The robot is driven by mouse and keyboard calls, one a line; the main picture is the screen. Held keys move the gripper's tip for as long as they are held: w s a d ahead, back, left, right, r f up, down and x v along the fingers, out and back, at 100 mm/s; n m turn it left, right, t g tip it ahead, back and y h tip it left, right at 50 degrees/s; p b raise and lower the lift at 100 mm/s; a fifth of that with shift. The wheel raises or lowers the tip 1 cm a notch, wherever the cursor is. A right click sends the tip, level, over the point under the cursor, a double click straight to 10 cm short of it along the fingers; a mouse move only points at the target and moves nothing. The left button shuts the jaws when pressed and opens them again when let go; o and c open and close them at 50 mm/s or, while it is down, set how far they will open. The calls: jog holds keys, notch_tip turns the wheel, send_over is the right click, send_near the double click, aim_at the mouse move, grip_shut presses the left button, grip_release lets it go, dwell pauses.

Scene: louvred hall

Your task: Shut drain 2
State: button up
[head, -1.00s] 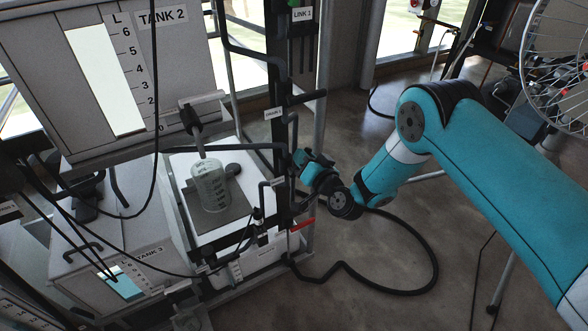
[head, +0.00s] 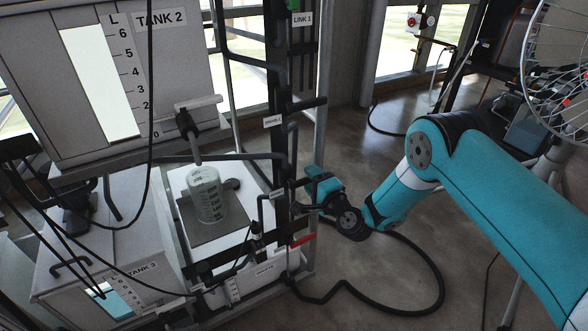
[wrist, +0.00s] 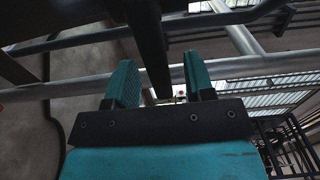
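Tank 2 (head: 180,70) is at the upper left of the head view with a pale sight gauge. A dark outlet fitting with a grey handle (head: 198,104) sits at its lower right, above a clear graduated jug (head: 207,196). A small white tag (head: 273,121), too blurred to read surely, hangs by the black post beside a black lever (head: 307,103). My gripper (head: 318,186) is right of the post, below that lever. In the wrist view its two teal fingers (wrist: 160,85) are apart; a dark bar shows between them, its depth unclear. No grip on it shows.
The black post (head: 283,70) carries a "LINK 1" tag. A red handle (head: 302,240) sits low on the rack near my gripper. Tank 3 (head: 110,240) is lower left. A black hose (head: 435,270) loops on the floor.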

jog(key=b+v, duration=0.5)
jog(key=b, duration=0.2)
jog(key=shift+f+b, duration=0.2)
jog(key=shift+b, duration=0.1)
jog(key=b, duration=0.3)
jog(key=shift+s+d, duration=0.2)
jog(key=b, duration=0.2)
jog(key=s+b, duration=0.1)
jog(key=shift+s+d+r+b, duration=0.1)
jog(key=shift+d+r+b, duration=0.1)
jog(key=shift+d+b, duration=0.2)
